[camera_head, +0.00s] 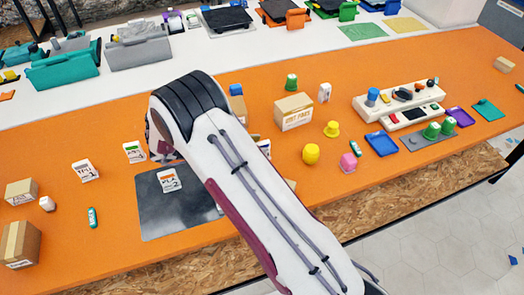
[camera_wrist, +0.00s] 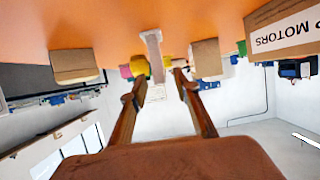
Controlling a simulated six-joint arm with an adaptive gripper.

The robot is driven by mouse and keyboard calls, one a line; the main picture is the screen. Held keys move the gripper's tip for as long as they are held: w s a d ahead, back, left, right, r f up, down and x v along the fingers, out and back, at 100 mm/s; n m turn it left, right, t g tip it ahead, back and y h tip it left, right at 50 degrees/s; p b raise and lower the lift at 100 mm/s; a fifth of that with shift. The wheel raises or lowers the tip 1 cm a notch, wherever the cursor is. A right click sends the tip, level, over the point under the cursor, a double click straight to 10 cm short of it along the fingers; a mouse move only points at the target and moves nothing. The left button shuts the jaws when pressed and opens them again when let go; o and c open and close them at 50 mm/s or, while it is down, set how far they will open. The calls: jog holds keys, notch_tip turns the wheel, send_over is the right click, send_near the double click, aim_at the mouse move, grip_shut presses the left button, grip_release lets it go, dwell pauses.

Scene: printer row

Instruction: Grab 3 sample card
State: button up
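Several white sample cards with dark and coloured print stand on the orange table in the head view. A TPU card (camera_head: 85,171) is at left, and a green-marked card (camera_head: 134,152) is right of it. A PLA 2 card (camera_head: 168,181) stands on the dark mat (camera_head: 160,217). Another white card (camera_head: 264,146) is partly hidden behind my arm. My gripper is hidden behind the arm in the head view. In the wrist view, which is upside down, my gripper (camera_wrist: 160,78) is open and empty. A pale upright thing (camera_wrist: 153,50) shows beyond its fingertips; I cannot tell which object.
A carton (camera_head: 294,112), yellow pieces (camera_head: 311,154) and a pink piece (camera_head: 348,162) stand right of my arm. A white rack (camera_head: 400,104) is farther right. Boxes (camera_head: 20,245) stand at far left. A MOTORS box (camera_wrist: 285,30) is beside my gripper.

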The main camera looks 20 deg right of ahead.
aim_at(266, 143)
jog(key=shift+x, duration=1.45)
jog(key=shift+c, duration=0.5)
grip_shut()
